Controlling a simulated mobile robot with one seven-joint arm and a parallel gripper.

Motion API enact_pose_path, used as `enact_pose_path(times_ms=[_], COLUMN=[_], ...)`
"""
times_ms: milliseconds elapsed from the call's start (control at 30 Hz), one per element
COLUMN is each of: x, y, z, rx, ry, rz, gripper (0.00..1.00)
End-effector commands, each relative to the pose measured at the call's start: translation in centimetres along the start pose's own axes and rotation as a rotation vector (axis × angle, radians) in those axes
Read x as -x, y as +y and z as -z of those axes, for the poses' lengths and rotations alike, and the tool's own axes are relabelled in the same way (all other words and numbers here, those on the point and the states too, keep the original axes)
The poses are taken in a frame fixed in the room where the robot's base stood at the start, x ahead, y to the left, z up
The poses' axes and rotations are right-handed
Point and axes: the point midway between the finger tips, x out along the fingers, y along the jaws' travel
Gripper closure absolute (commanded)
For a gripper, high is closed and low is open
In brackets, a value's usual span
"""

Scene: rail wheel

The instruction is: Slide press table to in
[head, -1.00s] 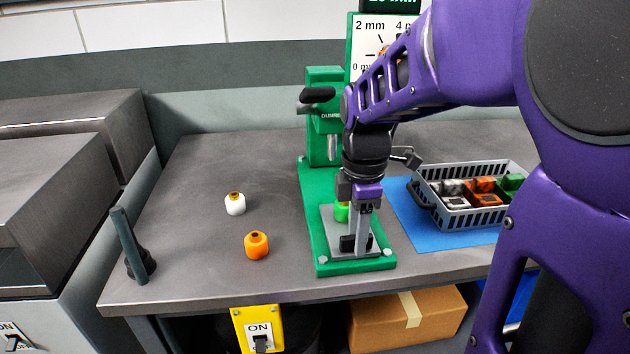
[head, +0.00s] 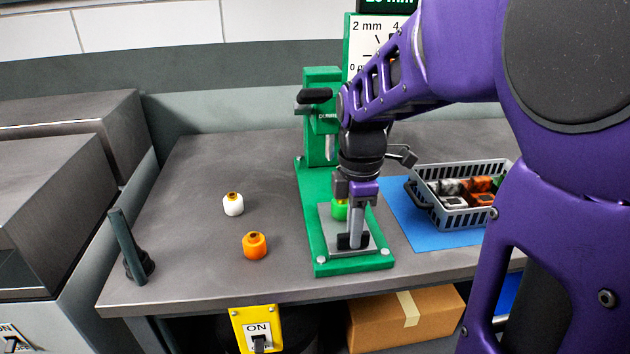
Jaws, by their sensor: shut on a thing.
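The green press (head: 309,200) stands on the bench with a flat base and an upright column at the back. Its press table (head: 364,249) is a grey plate on the front part of the base. A bright green piece (head: 340,210) sits on the plate, partly hidden behind my gripper. A small black handle (head: 345,241) is at the front of the plate. My gripper (head: 355,240) points down over the plate and is shut on this handle. My wrist hides much of the space between the plate and the column.
A white piece (head: 233,205) and an orange piece (head: 255,246) stand on the bench left of the press. A grey basket (head: 468,218) with coloured blocks is on a blue mat (head: 432,238) at right. A yellow switch box (head: 256,328) hangs at the bench's front edge.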

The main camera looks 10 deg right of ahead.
Motion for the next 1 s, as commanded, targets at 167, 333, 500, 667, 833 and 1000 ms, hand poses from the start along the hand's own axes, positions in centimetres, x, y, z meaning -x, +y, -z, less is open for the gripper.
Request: enact_pose_path(times_ms=[167,333,500,667,833,1000], x=[0.1,0.1,0.2,0.1,0.1,0.1], y=[0.8,1.5,2.2,2.9,3.3,3.4], z=[0.0,0.0,0.0,0.0,0.0,0.0], rx=[0.0,0.0,0.0,0.001,0.001,0.0], ry=[0.0,0.0,0.0,0.0,0.0,0.001], rz=[-0.003,-0.003,-0.004,-0.003,-0.004,-0.005], gripper=[1.0,1.0,1.0,1.0,1.0,1.0])
